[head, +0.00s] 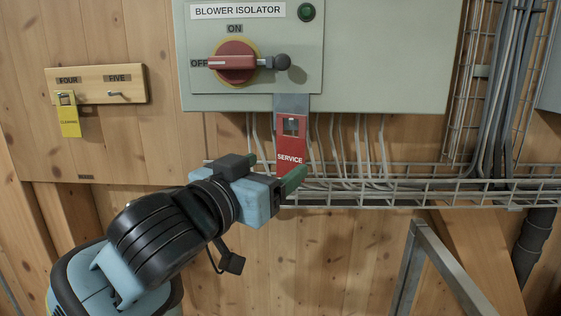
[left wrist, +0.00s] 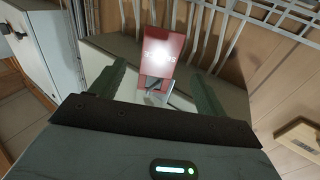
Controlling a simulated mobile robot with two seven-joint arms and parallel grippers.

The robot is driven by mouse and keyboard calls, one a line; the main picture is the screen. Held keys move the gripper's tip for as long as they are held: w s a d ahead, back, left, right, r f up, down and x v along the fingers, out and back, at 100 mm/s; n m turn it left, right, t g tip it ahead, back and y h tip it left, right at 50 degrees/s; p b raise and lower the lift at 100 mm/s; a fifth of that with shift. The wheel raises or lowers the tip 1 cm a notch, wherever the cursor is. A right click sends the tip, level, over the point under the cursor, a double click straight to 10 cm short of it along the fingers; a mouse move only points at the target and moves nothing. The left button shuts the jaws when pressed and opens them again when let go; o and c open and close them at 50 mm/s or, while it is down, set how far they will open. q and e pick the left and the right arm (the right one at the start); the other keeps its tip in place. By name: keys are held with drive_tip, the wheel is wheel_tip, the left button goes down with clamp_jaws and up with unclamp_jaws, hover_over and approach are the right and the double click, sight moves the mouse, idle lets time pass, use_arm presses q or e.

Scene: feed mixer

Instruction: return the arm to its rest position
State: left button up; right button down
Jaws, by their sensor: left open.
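My left gripper (head: 276,172) is in front of the wall, just below the blower isolator box (head: 385,60). Its two green fingers are spread apart with nothing held between them. The red SERVICE tag (head: 291,140) hangs under the box, close to the fingertips in the picture. In the left wrist view the red tag (left wrist: 162,48) shows beyond and between the open fingers (left wrist: 161,80), with glare on its face. I cannot tell whether a finger touches it. The isolator's red handle (head: 232,63) lies level, its left end at OFF. My right gripper is not in view.
A wire cable tray (head: 400,190) with grey cables runs along the wall behind the gripper. A wooden key board (head: 98,85) with a yellow tag (head: 69,121) hangs at left. A metal frame (head: 413,260) stands at lower right. The lower middle wall is bare.

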use_arm(q)
drive_tip(key=shift+v, duration=1.4)
drive_tip(key=a+f+n+g+y, duration=0.15)
drive_tip(key=a+f, duration=0.25)
drive_tip(key=f, duration=1.4)
drive_tip(key=a+f+n+g+y, duration=0.1)
drive_tip(key=a+f+n+y, duration=0.15)
drive_tip(key=f, duration=1.45)
drive_tip(key=s+a+f+g+y, duration=0.1)
drive_tip(key=s+a+f, duration=0.3)
drive_tip(key=s+f, duration=0.7)
drive_tip(key=s+a+f+g+y, duration=0.2)
drive_tip(key=s+a+f, duration=0.3)
drive_tip(key=s+f, duration=0.7)
drive_tip(key=shift+s+a+f+g, duration=0.25)
drive_tip(key=shift+f+g, duration=0.2)
drive_tip(key=shift+f, duration=0.5)
